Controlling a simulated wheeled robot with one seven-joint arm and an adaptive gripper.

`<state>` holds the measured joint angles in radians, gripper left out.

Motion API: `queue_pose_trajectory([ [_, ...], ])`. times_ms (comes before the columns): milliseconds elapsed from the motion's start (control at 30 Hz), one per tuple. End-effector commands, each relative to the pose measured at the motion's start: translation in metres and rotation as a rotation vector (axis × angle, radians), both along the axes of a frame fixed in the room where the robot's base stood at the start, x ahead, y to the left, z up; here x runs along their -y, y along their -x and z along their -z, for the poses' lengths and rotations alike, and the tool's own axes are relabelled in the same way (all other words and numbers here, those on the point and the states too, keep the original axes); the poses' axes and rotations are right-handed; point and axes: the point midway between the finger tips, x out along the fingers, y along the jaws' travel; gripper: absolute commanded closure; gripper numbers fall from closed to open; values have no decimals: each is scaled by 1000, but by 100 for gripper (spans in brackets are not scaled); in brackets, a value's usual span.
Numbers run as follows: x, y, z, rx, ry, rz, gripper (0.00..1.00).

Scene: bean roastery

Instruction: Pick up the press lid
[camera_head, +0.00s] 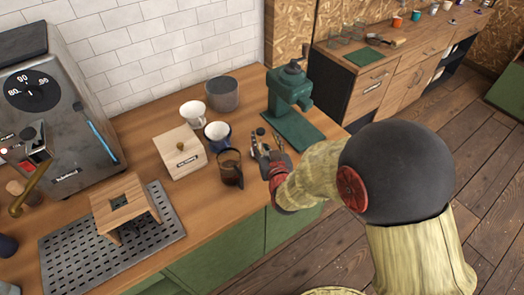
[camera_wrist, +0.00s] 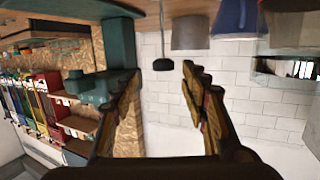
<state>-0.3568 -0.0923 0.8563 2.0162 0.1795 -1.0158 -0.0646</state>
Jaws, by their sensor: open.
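The press lid shows in the wrist view as a black knob (camera_wrist: 162,64) on a thin stem; that picture is turned upside down, with the counter at the top. The knob lies between the two fingers in the picture, apart from both. My gripper (camera_wrist: 160,78) is open and empty. In the head view my gripper (camera_head: 262,147) is over the counter's front edge, right of the glass press jug (camera_head: 230,170). A small dark knob (camera_head: 260,131) shows by the fingers there; the rest of the lid is hidden or hard to make out.
A green grinder (camera_head: 290,90) stands close behind my gripper. A wooden stand (camera_head: 124,203) is on the perforated tray (camera_head: 70,262).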

Motion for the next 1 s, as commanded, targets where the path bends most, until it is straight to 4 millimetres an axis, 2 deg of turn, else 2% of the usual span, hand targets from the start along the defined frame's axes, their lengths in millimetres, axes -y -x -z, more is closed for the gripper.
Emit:
queue_pose_trajectory([
  [433,-15,-49,17,-2,1,1,55],
  [733,-16,-52,16,-2,0,0,55],
  [1000,-16,-52,16,-2,0,0,71],
])
